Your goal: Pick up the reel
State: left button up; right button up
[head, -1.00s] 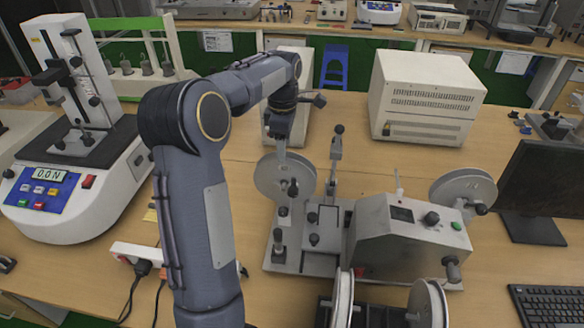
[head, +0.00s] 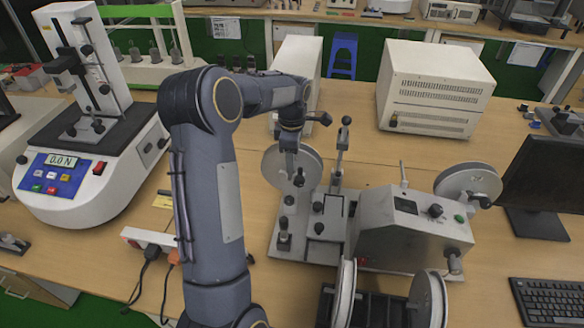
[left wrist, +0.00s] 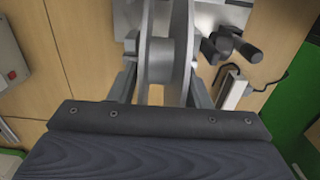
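A grey-white reel (head: 275,168) stands upright at the left end of the winding machine (head: 405,228). My left gripper (head: 293,172) is at this reel and covers part of it. In the left wrist view the reel (left wrist: 162,60) lies between the two fingers of the left gripper (left wrist: 161,75), one finger beside each flange. The fingers are apart and very close to the flanges; contact is hard to make out. The reel is still at the machine. My right gripper is not in view.
Another reel (head: 467,186) is on the machine's right, and two more (head: 343,292) (head: 428,300) stand at the front. A force tester (head: 75,180) is at left, a white box (head: 432,85) behind, a monitor (head: 545,180) and keyboard (head: 548,302) at right.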

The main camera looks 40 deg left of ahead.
pick_arm(q)
grip_shut()
jog(key=shift+r, duration=0.1)
notch_tip(320, 180, up, 18)
dwell(0.8)
jog(key=shift+f+b, duration=4.45)
jog(key=shift+f, duration=2.35)
